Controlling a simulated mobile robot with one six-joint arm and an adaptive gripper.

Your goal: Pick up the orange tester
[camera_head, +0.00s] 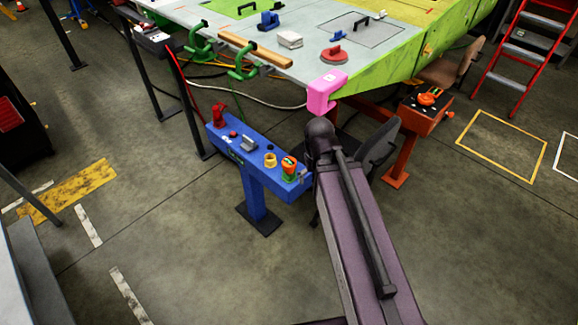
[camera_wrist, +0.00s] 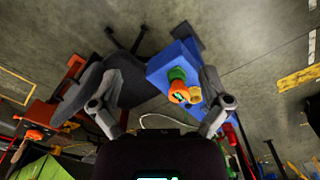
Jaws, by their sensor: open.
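An upright orange-and-green device (camera_head: 289,167), which could be the orange tester, stands near the right end of a blue pedestal bench (camera_head: 258,205). A yellow ring-shaped part (camera_head: 270,159) is beside it. In the wrist view the device (camera_wrist: 178,88) and the yellow part (camera_wrist: 195,94) appear between the fingers of my gripper (camera_wrist: 160,92), with the blue bench under them. My gripper is open and empty, apart from the device. Another orange item (camera_head: 429,97) lies on an orange-red stand (camera_head: 411,122) at the right; I cannot tell for sure which is the tester.
The large work table (camera_head: 286,72) is at the back, with green clamps (camera_head: 240,62) and a pink block (camera_head: 326,92) at its near corner. A dark chair (camera_head: 376,150) stands between the two stands. A red ladder (camera_head: 528,55) is far right.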

